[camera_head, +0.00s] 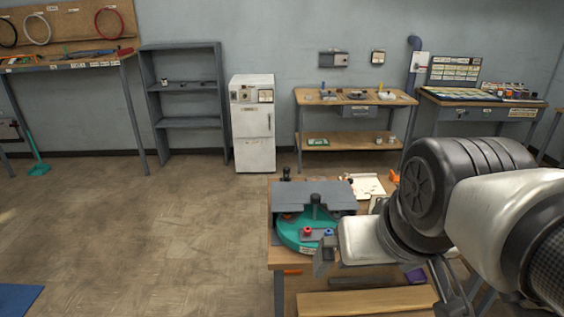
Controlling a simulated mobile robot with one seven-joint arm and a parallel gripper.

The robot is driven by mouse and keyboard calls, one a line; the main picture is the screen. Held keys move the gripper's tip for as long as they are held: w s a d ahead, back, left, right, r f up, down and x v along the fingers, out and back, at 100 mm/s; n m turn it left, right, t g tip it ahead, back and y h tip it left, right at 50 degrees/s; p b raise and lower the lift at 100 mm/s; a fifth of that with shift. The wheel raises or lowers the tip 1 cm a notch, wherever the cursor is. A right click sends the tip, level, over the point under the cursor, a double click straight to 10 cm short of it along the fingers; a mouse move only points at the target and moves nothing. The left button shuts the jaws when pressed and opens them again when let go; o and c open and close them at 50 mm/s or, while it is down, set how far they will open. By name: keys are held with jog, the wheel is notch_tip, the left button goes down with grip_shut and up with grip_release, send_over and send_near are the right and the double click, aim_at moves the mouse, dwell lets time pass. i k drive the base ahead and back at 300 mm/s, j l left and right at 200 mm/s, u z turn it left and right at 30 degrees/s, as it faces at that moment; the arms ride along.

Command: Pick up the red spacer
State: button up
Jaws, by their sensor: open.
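A small red ring-like part (306,232), which looks like the red spacer, sits on a grey block on the green round fixture (291,240) on the near workbench. A blue part (329,232) stands just right of it. Another small red spot shows further back on the fixture, under the grey plate; I cannot tell what it is. My gripper (322,260) is open, just right of and in front of the red part, apart from it in the picture. Nothing shows between its fingers, though the view of them is partial.
A grey plate (312,194) with dark knobs covers the back of the fixture. White paper (367,186) lies behind my arm. A white cabinet (253,135), grey shelf (187,121) and benches line the wall.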

aim_at(308, 230)
jog(key=k, duration=0.15)
jog(key=i, duration=1.15)
